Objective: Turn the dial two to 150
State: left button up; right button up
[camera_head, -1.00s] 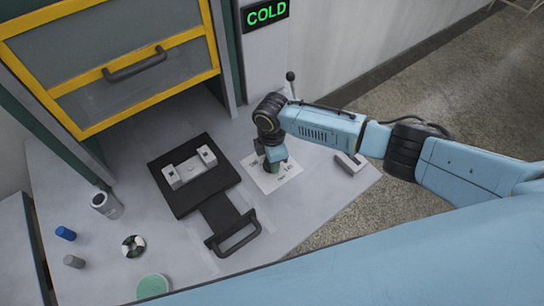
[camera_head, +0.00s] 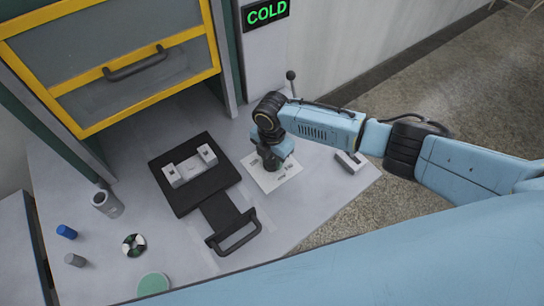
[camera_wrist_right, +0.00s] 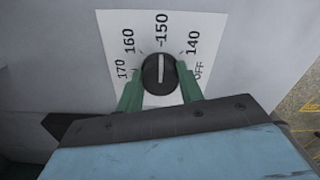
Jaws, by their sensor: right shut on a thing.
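The dial (camera_wrist_right: 160,74) is a round black knob with a white pointer line, on a white label card (camera_wrist_right: 112,28) in the right wrist view. The card is marked 170, 160, 150, 140 and OFF around the knob. The pointer line faces up the picture, about in line with the 150 mark. My right gripper (camera_wrist_right: 160,88) has its green fingers on both sides of the knob, shut on it. In the head view my right gripper (camera_head: 271,163) hides the knob, and the card (camera_head: 285,180) shows around it. My left gripper is not in view.
A black tray (camera_head: 170,203) with a grey bracket and handle lies left of the card. A small grey block (camera_head: 350,162) sits to the right.

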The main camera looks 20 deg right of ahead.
aim_at(272, 160)
jog(key=shift+a, duration=0.1)
jog(key=o, duration=1)
notch_tip(272, 160, up, 14)
jog(key=shift+f, duration=0.25)
jog(key=shift+s+f, duration=0.1)
jog(key=shift+s, duration=0.05)
